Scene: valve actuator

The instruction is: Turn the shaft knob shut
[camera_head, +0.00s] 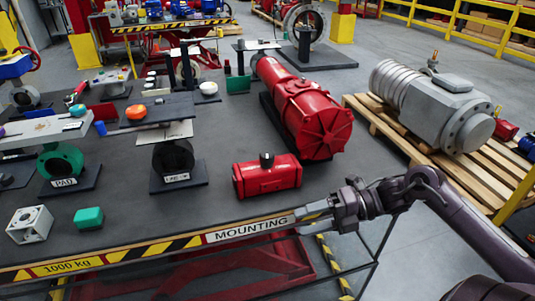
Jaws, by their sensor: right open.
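A small red valve actuator (267,180) lies near the front edge of the dark table. The black shaft knob (266,160) stands up from the middle of its top. My right gripper (308,214) comes in from the right, above the table's front edge. It is open and sits right of and nearer than the small actuator, apart from the knob. My left gripper is not in view.
A large red actuator (309,116) lies behind the small one. A grey cylinder (433,103) rests on a wooden pallet (398,139) at the right. Flange stands, a white block (29,224) and a green block (88,218) are at the left. Bare tabletop (180,212) lies left of the small actuator.

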